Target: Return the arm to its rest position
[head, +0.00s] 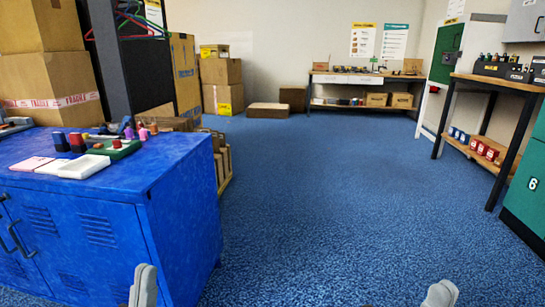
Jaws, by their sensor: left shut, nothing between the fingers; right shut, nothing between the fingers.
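My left gripper (144,285) shows at the bottom edge of the head view, in front of the blue cabinet's right side. It is pale grey, shut and empty. My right gripper (440,294) shows at the bottom edge further right, over the blue carpet. It is also shut and empty, and only its top part is in view. Both are apart from each other. The rest of both arms is hidden below the picture edge.
A blue metal cabinet (185,230) stands at the left with small items and a green tray (118,151) on top. Stacked cartons (50,85) stand behind it. A workbench (495,82) is at the right. The carpet (330,200) between is clear.

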